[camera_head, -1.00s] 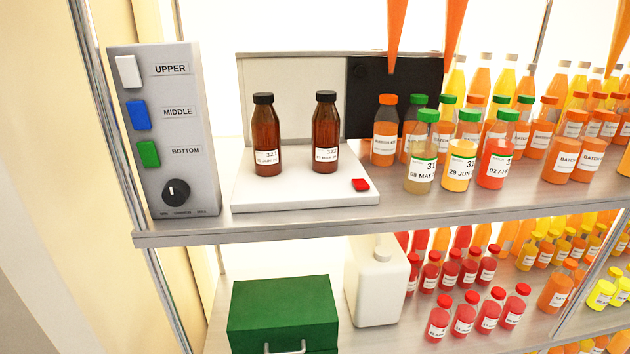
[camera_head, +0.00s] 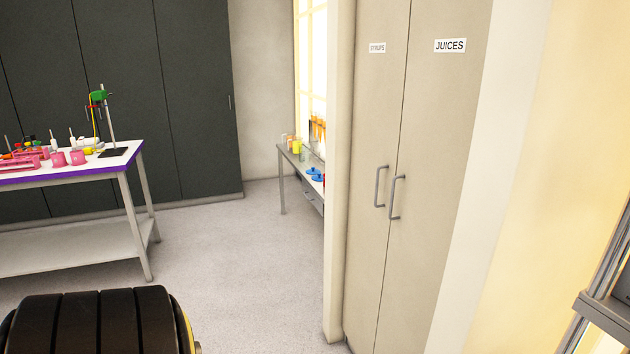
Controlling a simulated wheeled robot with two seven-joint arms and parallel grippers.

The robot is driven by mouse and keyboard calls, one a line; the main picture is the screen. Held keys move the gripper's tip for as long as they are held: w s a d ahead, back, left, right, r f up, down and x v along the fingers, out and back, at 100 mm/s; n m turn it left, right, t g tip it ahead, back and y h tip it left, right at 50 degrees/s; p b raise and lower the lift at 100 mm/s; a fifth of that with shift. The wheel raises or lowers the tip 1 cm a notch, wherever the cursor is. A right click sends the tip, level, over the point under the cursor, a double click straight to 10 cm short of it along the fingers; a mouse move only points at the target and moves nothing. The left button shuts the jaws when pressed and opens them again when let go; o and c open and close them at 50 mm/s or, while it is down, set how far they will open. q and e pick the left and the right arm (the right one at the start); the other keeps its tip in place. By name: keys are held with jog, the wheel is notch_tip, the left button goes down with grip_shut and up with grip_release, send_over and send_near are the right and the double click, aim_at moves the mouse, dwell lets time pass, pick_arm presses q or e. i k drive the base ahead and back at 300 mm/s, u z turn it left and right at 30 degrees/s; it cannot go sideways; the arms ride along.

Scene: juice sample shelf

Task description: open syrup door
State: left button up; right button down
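The syrup door (camera_head: 372,150) is the left panel of a tall beige cabinet, with a small white label that seems to read SYRUPS (camera_head: 377,48). It is closed. Its grey vertical handle (camera_head: 380,186) sits near the seam with the right-hand door. That right-hand door (camera_head: 437,130) carries a JUICES label (camera_head: 450,46) and has its own handle (camera_head: 396,197); it is also closed. Neither of my grippers shows in this view.
A white-topped bench (camera_head: 70,174) with pink racks and a stand is at the left. A smaller table (camera_head: 290,164) with bottles stands behind the cabinet's left edge. The grey floor (camera_head: 235,240) between is open. A metal shelf edge (camera_head: 605,310) is at lower right.

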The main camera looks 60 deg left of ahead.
aim_at(383, 26)
jog(key=u, duration=1.6)
